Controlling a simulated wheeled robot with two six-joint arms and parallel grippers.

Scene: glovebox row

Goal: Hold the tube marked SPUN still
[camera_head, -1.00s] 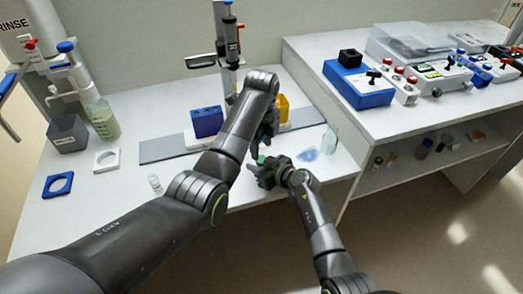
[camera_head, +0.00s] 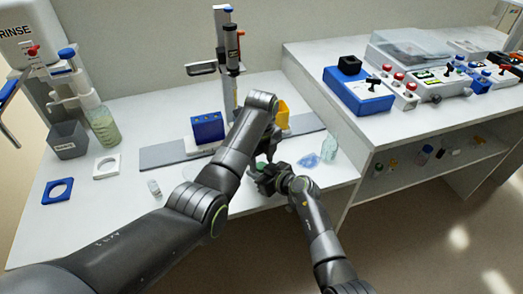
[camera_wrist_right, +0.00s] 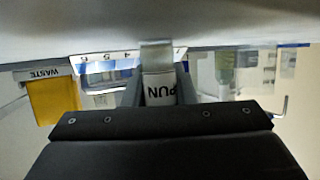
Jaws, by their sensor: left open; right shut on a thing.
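The tube marked SPUN (camera_wrist_right: 159,88) shows in the right wrist view, with its white label upside down and partly covered, reading "PUN". It stands between the fingers of my right gripper (camera_wrist_right: 160,92), which is shut on it. In the head view my right gripper (camera_head: 264,181) is low over the bench's front part, with a bit of green (camera_head: 260,166) at its jaws; the tube itself is mostly hidden there. My left gripper (camera_head: 264,153) is just above and behind the right one, close to it. Its fingers are open but largely hidden by its own arm.
A blue rack (camera_head: 207,127) stands on a grey strip behind my left arm. The yellow waste bin (camera_wrist_right: 53,101) is at the left in the wrist view. A small vial (camera_head: 154,187) and clear glassware (camera_head: 329,147) stand on the bench.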

